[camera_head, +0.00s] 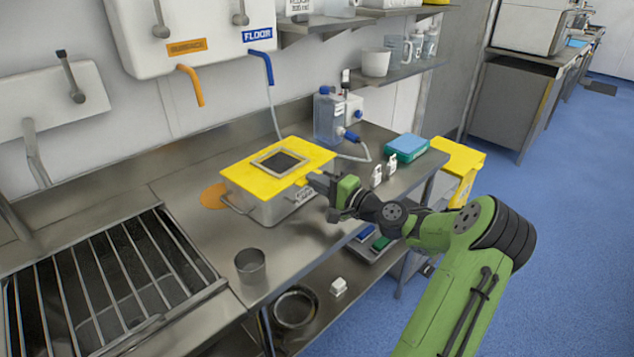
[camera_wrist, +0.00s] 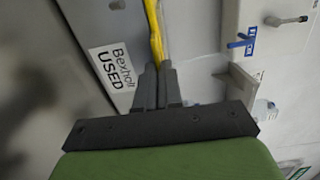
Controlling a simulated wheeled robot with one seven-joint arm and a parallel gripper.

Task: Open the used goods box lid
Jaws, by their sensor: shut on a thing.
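The used goods box (camera_head: 262,205) is a steel box with a yellow lid (camera_head: 232,172) on the steel counter. The lid has a framed dark window and lies on the box in the head view. My gripper (camera_head: 312,181) is at the right front corner of the lid. In the wrist view my gripper (camera_wrist: 158,72) is shut on the yellow lid edge (camera_wrist: 155,35), seen as a thin strip between the fingers. The label "Bexholl USED" (camera_wrist: 113,66) shows on the box wall left of the fingers. The exact contact is partly hidden by my gripper in the head view.
A clear bottle with a blue cap (camera_head: 328,117) stands behind the box. A blue-green sponge pack (camera_head: 406,147) and small white bottles (camera_head: 384,170) are to the right. A metal cup (camera_head: 250,266) stands in front, and a grated sink (camera_head: 105,280) is at left.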

